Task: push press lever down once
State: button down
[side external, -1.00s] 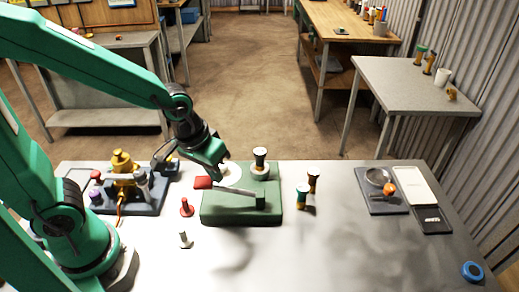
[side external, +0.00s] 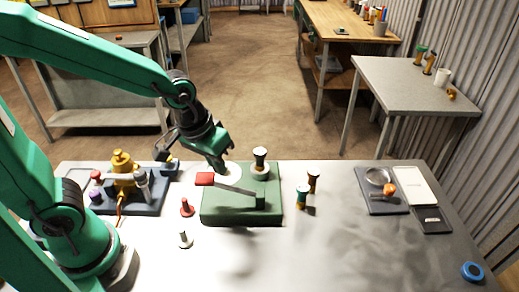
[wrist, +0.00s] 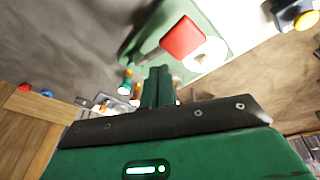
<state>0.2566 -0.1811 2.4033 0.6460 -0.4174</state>
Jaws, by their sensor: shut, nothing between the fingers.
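The press is a green base block (side external: 240,214) on the table. Its lever (side external: 235,190) slants up to the left from a pivot post and ends in a red handle (side external: 205,179). A white disc (side external: 231,172) lies on the press behind the handle. My gripper (side external: 222,172) is shut and empty, above the disc and just behind and right of the handle. I cannot tell whether it touches anything. In the wrist view the shut fingers (wrist: 158,80) point toward the press, and the red handle (wrist: 181,36) shows beyond them, apart in the picture.
A dark tray with a yellow device (side external: 122,165) is at left. Red (side external: 187,207) and white (side external: 185,239) pegs stand in front, and two stamps (side external: 303,196) at right. The table's front right is mostly clear.

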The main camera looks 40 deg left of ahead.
aim_at(225, 185)
jog(key=shift+w+d+r, duration=0.2)
jog(key=shift+r, duration=0.6)
jog(key=shift+w+d+r, duration=0.25)
jog(key=shift+r, duration=0.5)
jog(key=shift+w+d+r, duration=0.2)
jog(key=shift+r, duration=0.6)
jog(key=shift+a, duration=0.1)
jog(key=s+a+r+m+t, duration=0.1)
jog(key=s+a+r+t, duration=0.1)
jog(key=s+a+r, duration=0.3)
jog(key=shift+s+a+m+t+y, duration=0.3)
jog(key=shift+s+a+m+y, duration=0.1)
jog(key=shift+s+a, duration=1.6)
jog(key=shift+w, duration=0.1)
